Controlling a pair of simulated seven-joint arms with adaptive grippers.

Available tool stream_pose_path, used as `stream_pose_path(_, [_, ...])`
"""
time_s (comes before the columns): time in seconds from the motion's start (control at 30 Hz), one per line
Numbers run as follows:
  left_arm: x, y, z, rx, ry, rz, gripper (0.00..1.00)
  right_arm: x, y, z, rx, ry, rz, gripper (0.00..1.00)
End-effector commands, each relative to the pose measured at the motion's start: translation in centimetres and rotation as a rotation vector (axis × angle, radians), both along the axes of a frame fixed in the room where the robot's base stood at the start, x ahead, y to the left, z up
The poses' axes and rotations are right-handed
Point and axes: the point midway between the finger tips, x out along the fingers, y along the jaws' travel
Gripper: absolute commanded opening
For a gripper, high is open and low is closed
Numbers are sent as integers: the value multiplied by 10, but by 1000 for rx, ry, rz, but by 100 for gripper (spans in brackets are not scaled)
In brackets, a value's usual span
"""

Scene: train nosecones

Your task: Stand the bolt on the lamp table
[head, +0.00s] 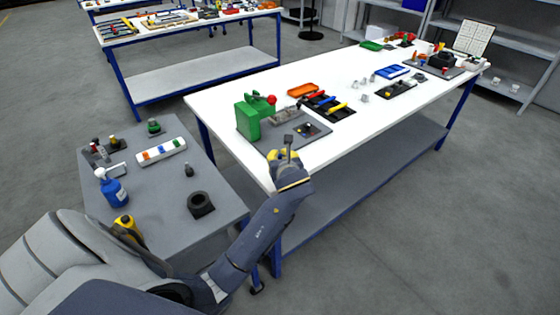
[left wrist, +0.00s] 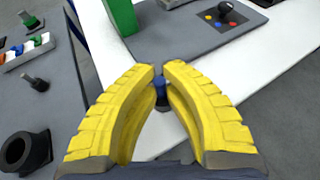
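My left gripper (head: 287,155) is above the near left end of the long white table. A dark grey bolt-like piece (head: 288,141) stands up between its yellow fingers, its wider part on top. In the left wrist view the fingertips (left wrist: 160,70) are nearly together, and a small blue and grey part (left wrist: 160,90) shows between them. Another dark bolt-like piece (head: 188,170) stands upright on the grey side table (head: 165,208); it also shows in the left wrist view (left wrist: 35,82). I see no lamp that marks one table as the lamp table.
The white table (head: 345,130) carries a green block (head: 248,118), a grey plate with coloured buttons (head: 312,133) and tool trays. On the side table are a black ring (head: 201,204), a blue bottle (head: 113,187) and a white strip (head: 160,151). Its middle has free room.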

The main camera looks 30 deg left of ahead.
Motion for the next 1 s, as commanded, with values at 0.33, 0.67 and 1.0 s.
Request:
stream_pose_path(0.33, [0,0,-19,1,0,0,0,-1,-3,0,-4,1,2,0])
stream_pose_path(0.67, [0,0,-22,0,0,-1,17,-1,-7,0,-7,1,3,0])
stream_pose_path(1.0, [0,0,-22,1,1,0,30,-1,-7,0,-7,1,3,0])
